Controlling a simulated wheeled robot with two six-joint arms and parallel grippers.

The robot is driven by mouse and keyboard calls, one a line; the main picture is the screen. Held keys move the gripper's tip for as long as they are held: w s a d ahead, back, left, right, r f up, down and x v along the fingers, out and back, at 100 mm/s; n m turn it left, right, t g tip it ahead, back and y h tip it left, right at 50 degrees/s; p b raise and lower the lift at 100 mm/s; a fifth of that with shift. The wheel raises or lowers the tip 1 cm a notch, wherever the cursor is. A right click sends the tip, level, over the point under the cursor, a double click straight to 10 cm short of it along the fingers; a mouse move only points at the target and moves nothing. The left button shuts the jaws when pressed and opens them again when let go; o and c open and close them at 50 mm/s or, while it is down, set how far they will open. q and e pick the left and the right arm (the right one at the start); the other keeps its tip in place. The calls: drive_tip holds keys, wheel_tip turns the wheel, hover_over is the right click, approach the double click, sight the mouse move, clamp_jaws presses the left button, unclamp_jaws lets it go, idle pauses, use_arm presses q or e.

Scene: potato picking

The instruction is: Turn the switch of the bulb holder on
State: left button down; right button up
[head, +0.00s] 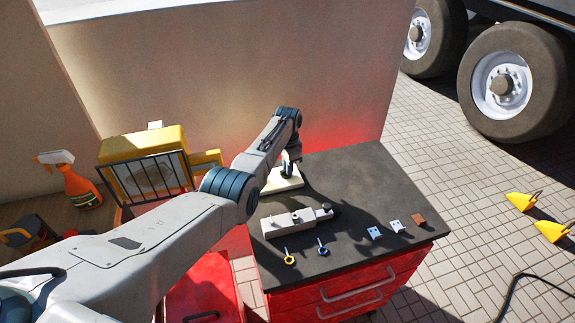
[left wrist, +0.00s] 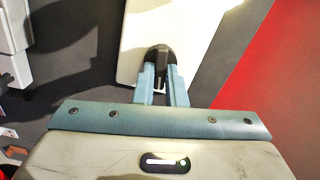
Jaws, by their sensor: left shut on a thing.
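The bulb holder (head: 292,184) shows as a cream base plate at the back left of the dark tabletop, partly hidden by my left arm. In the left wrist view its cream plate (left wrist: 190,35) lies ahead of the fingers, with a small black piece, which looks like the switch (left wrist: 159,54), between the fingertips. My left gripper (head: 287,165) is down at the base plate. In the left wrist view its two blue-grey fingers (left wrist: 161,75) are shut on the black piece. Whether the switch is on or off cannot be told. My right gripper is not in view.
A pale block with a dark knob (head: 290,221) lies in front of the holder. A yellow ring piece (head: 289,258), a blue ring piece (head: 322,247), small white pieces (head: 374,233) and a brown piece (head: 418,219) lie along the front. The tabletop's right part (head: 375,180) is clear. A wall stands behind.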

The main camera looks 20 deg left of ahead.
use_arm(q)
drive_tip(key=shift+m, duration=1.1)
drive_tip(key=c, duration=1.5)
unclamp_jaws()
drive_tip(key=shift+r, duration=0.1)
drive_tip(key=shift+r, duration=0.35)
wheel_tip(320, 180, up, 10)
drive_tip(key=shift+b, duration=0.75)
